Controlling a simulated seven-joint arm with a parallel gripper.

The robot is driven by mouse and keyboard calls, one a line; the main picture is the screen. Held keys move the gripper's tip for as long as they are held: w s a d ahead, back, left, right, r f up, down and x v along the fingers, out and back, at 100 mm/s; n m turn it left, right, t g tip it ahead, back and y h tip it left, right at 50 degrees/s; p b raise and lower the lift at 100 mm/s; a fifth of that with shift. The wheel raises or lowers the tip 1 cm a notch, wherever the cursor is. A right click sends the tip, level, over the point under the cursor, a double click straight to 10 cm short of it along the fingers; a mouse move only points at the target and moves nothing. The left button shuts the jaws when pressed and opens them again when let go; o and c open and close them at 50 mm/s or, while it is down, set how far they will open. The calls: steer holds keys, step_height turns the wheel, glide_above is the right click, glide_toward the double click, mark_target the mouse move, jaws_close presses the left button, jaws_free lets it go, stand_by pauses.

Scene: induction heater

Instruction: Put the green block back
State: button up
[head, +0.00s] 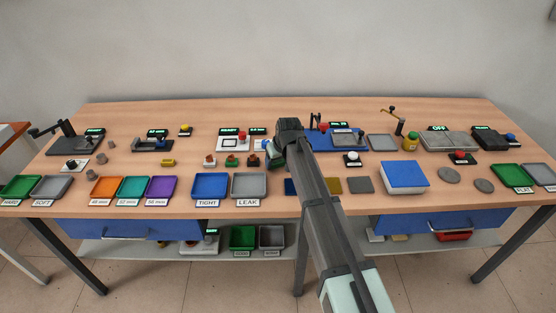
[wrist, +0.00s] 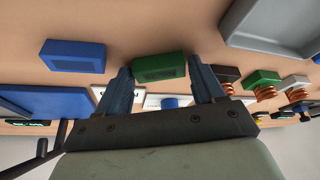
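The green block (wrist: 159,67) is a small box between the two fingertips of my gripper (wrist: 161,72) in the wrist view. The fingertips close against its two ends. In the head view my gripper (head: 276,154) is above the middle of the table, right of the spring pieces, and the green block (head: 279,161) shows only partly beside it. I cannot tell how high it is above the table. A blue block (wrist: 72,56) of similar shape lies apart from it in the wrist view; in the head view the blue block (head: 291,187) is near the front edge, left of my arm.
Gold (head: 333,185) and grey (head: 361,185) blocks lie right of my arm. My arm hides the spot between blue and gold. Spring pieces (head: 231,161) and a grey LEAK tray (head: 249,186) stand to the left. A blue platform (head: 320,141) lies behind right.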

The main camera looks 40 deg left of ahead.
steer(key=shift+o, duration=1.4)
steer(key=v, duration=1.2)
steer(key=shift+r, duration=0.15)
